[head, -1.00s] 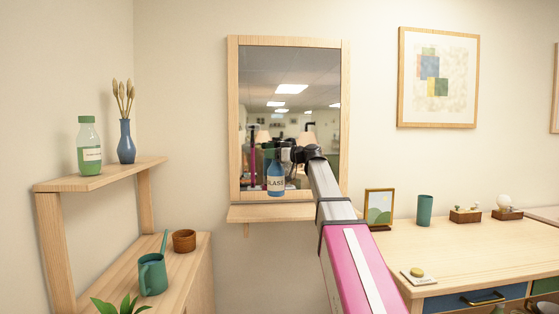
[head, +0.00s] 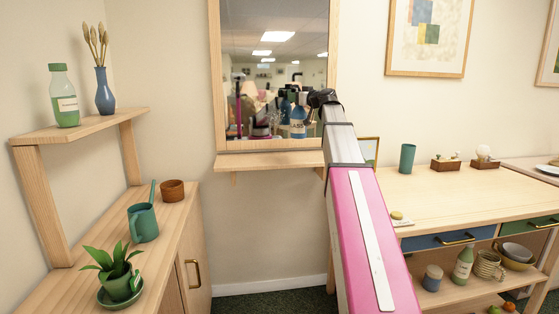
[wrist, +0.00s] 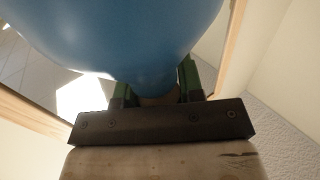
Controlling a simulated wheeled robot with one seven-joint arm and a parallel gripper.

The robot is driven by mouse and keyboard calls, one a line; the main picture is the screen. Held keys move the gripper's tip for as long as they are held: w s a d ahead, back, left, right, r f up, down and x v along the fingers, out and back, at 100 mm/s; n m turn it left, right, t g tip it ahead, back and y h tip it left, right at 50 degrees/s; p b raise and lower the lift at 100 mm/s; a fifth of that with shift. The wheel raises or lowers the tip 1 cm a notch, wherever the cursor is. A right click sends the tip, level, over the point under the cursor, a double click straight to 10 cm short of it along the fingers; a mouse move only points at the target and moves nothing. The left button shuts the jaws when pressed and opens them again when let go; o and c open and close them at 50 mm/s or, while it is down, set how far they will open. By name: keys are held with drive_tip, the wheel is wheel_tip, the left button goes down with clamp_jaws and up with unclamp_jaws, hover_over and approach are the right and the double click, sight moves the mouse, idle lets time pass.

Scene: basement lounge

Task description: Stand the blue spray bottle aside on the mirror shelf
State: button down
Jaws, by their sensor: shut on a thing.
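The blue spray bottle (head: 298,128) with a pale label shows in front of the mirror in the head view. My gripper (head: 301,97) is shut on its upper part. The bottle looks upright, with its base a little above the mirror shelf (head: 268,161) in the picture; I see no contact with the shelf. In the wrist view the bottle (wrist: 130,35) fills the top middle, between the green fingers of my gripper (wrist: 155,90). The bottle's top is largely hidden by my gripper.
The mirror (head: 272,50) stands behind the bottle and reflects the room and my arm. The visible mirror shelf top looks bare. A picture frame (head: 370,150) stands right of my arm. A wall shelf (head: 85,130) at the left holds a green bottle (head: 64,97) and blue vase (head: 105,92).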

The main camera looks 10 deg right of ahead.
drive_tip(key=shift+w+d+h, duration=0.15)
drive_tip(key=shift+d+h, duration=0.15)
drive_tip(key=shift+d, duration=0.55)
drive_tip(key=w+d+f, duration=0.3)
drive_tip(key=d+f, duration=0.8)
drive_tip(key=shift+w, duration=0.35)
drive_tip(key=shift+f, duration=0.1)
drive_tip(key=c, duration=0.7)
unclamp_jaws()
drive_tip(key=shift+c, duration=0.2)
drive_tip(key=v, duration=1.2)
drive_tip(key=shift+f, duration=0.1)
